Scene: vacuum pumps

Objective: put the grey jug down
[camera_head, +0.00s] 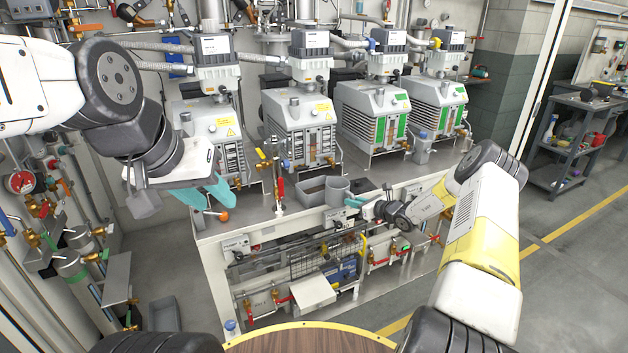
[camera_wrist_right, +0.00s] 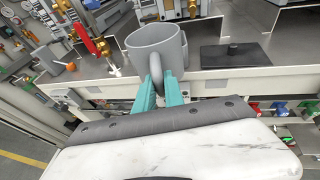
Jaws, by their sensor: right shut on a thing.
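The grey jug (camera_head: 337,190) is upright at the front edge of the pump bench, and it also shows in the right wrist view (camera_wrist_right: 150,42). My right gripper (camera_head: 356,201) is shut on the jug's handle, its teal fingers (camera_wrist_right: 159,88) on either side of it in the wrist view. The jug's base is partly hidden, and I cannot tell whether it touches the bench top. My left gripper (camera_head: 216,205) appears open and empty, with teal fingers apart over the bench's left end.
Several vacuum pumps (camera_head: 300,125) stand behind. A grey container with a blue cap (camera_head: 422,152) is further right.

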